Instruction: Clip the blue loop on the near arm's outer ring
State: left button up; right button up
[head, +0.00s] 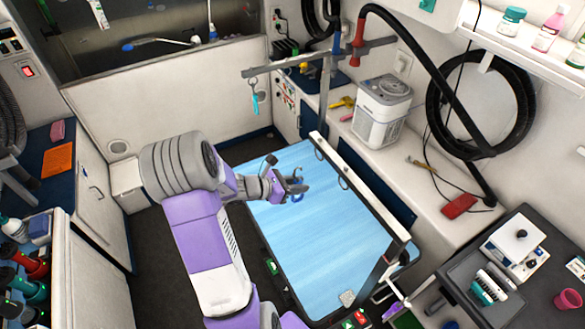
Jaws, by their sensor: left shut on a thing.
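The blue loop (297,198) is held by my left gripper (298,187) above the blue grooming table (300,240). My left gripper is shut on it. The near arm (365,195) is a pale bar along the table's right side, right of my gripper. Two thin rings hang from it: one near its far end (319,153) and one closer to the middle (343,184). The blue loop is apart from both rings. My right gripper is not in view.
A grey far arm (290,64) on a post carries a hanging teal loop (254,98). A white canister machine (382,108) stands on the right counter. A dark cart (520,285) with brushes is at the lower right. The tabletop is mostly clear.

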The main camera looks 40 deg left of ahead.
pick_arm(q)
jog(key=shift+w+a+r+y, duration=0.3)
jog(key=shift+a+r, duration=0.1)
jog(key=shift+a, duration=0.15)
jog(key=w+d+f+b, duration=0.1)
jog(key=w+d, duration=0.1)
jog(key=w, duration=0.5)
jog(key=shift+w+f, duration=0.15)
jog(key=shift+w, duration=0.05)
dwell(0.5)
jog(key=shift+d, duration=0.1)
jog(key=o, duration=1)
jog(key=shift+s, duration=0.1)
